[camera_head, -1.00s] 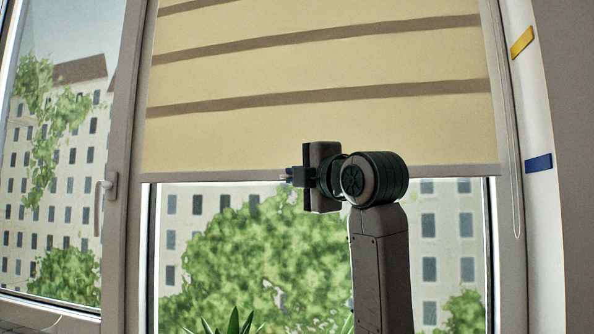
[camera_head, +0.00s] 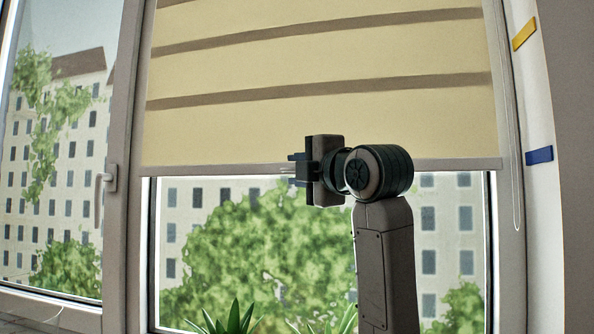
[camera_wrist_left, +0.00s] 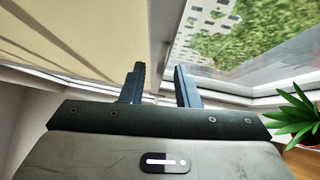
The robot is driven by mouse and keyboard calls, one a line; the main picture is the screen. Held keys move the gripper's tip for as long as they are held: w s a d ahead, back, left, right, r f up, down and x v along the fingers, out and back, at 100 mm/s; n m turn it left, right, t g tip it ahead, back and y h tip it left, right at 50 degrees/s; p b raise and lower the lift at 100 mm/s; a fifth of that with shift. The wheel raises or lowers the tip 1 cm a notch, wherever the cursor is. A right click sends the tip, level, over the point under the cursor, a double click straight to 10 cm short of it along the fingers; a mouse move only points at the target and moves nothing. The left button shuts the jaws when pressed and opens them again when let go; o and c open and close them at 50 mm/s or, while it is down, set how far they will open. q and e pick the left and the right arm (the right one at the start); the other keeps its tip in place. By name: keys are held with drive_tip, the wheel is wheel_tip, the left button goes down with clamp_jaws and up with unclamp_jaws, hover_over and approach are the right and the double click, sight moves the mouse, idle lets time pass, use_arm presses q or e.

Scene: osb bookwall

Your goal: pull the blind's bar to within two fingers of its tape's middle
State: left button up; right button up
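The cream blind (camera_head: 320,125) with brown stripes hangs over the upper window. Its bar (camera_head: 220,170) is the thin grey strip along its bottom edge. On the right wall are a yellow tape (camera_head: 524,33) and a blue tape (camera_head: 539,155); the bar's right end is about level with the blue one. My left gripper (camera_head: 291,169) is at the bar, near its middle. In the left wrist view its two fingers (camera_wrist_left: 159,85) stand apart, with the blind to the left and glass to the right. I cannot tell whether they touch the bar. My right gripper is out of view.
A window handle (camera_head: 102,190) is on the left frame. A looped cord (camera_head: 517,195) hangs right of the blind. A green plant (camera_head: 235,318) stands below the window; its leaves also show in the left wrist view (camera_wrist_left: 298,115).

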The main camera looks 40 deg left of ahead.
use_arm(q)
drive_tip(key=v, duration=1)
idle(0.4)
